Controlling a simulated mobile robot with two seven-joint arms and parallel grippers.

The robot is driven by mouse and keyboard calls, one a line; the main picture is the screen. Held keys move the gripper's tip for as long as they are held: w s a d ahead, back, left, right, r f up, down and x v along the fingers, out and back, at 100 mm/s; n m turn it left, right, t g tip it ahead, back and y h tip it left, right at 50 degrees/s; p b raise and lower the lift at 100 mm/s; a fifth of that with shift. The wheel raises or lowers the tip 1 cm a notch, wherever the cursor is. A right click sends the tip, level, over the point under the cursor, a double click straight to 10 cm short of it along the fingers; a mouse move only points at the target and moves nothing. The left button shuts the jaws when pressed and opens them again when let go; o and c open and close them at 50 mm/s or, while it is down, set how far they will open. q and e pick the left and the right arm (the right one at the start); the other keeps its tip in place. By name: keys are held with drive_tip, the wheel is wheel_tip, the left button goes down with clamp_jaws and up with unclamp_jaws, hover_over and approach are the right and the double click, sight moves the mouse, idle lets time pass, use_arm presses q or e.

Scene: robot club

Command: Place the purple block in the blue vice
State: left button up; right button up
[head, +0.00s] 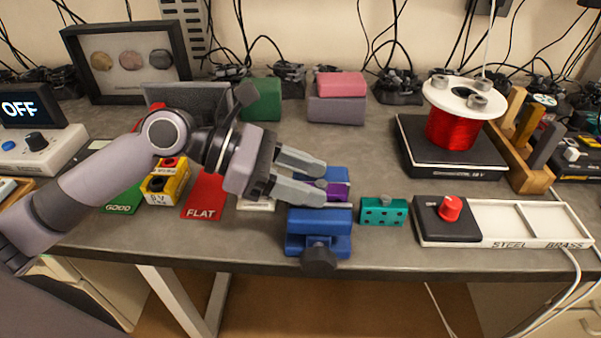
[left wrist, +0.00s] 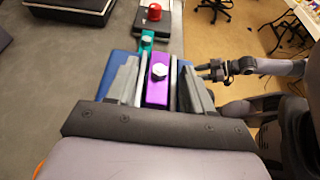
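The blue vice (head: 318,222) stands near the table's front edge, its black screw knob facing front. The purple block (head: 339,190) sits between its two blue jaws, and also shows in the left wrist view (left wrist: 157,92) with a silver bolt on top. My left gripper (head: 322,182) reaches in from the left, with one finger on each side of the block. In the left wrist view narrow gaps show between fingers and block, so it looks open around it. The block's underside is hidden. My right gripper (left wrist: 208,70) appears beyond the vice in the left wrist view, its fingers too small to judge.
A teal block with holes (head: 383,211) stands just right of the vice. Further right is a white tray (head: 530,220) with a red knob (head: 449,208). A red wire spool (head: 455,128) stands on a black scale behind.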

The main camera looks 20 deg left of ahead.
use_arm(q)
drive_tip(key=shift+r, duration=0.1)
drive_tip(key=b+v, duration=0.1)
drive_tip(key=v, duration=1.1)
drive_tip(key=shift+r, duration=0.1)
